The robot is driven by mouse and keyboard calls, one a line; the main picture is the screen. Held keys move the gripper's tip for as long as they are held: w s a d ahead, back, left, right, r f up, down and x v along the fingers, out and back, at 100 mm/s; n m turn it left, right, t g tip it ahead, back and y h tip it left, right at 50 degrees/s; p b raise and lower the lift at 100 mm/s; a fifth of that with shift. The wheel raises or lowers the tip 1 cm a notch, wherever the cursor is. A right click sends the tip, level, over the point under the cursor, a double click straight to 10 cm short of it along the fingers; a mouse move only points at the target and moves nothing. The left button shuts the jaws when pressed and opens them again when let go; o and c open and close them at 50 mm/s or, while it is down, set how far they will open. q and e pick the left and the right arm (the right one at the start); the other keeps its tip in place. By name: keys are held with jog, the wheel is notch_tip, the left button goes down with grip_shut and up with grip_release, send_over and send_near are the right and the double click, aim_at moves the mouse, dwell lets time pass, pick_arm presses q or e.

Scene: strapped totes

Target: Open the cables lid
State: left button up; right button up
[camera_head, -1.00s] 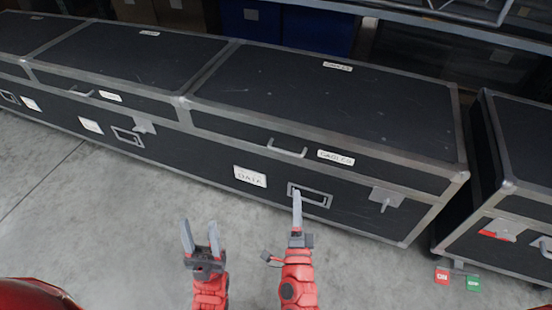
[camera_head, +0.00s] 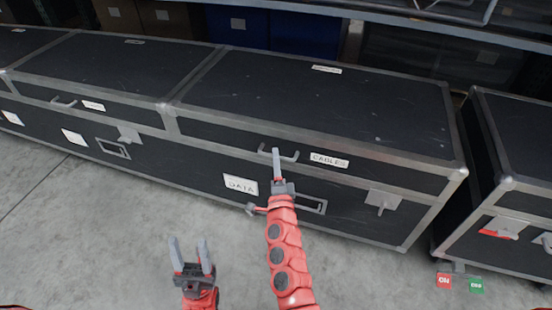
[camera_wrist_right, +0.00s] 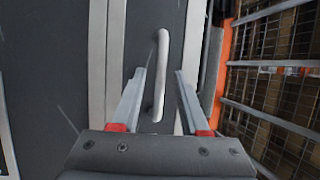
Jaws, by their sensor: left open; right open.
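The cables lid (camera_head: 320,105) is a black, metal-edged lid, closed on the long case, with a "CABLES" label (camera_head: 329,160) on its front face. Its grey handle (camera_head: 292,158) is on the lid's front, left of the label; it also shows in the right wrist view (camera_wrist_right: 161,75). My right gripper (camera_head: 276,150) is at the handle, open; in the right wrist view its fingers (camera_wrist_right: 158,75) stand on either side of the handle bar. Contact cannot be told. My left gripper (camera_head: 189,243) is open and empty, low over the floor in front of the case.
A latch (camera_head: 382,200) sits at the case's front right and a "DATA" label (camera_head: 240,184) below the lid. Another lidded section (camera_head: 110,65) adjoins on the left. A separate case (camera_head: 510,190) stands at the right. The floor (camera_head: 70,215) in front is clear.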

jog(key=shift+x, duration=0.85)
grip_shut()
dwell(0.8)
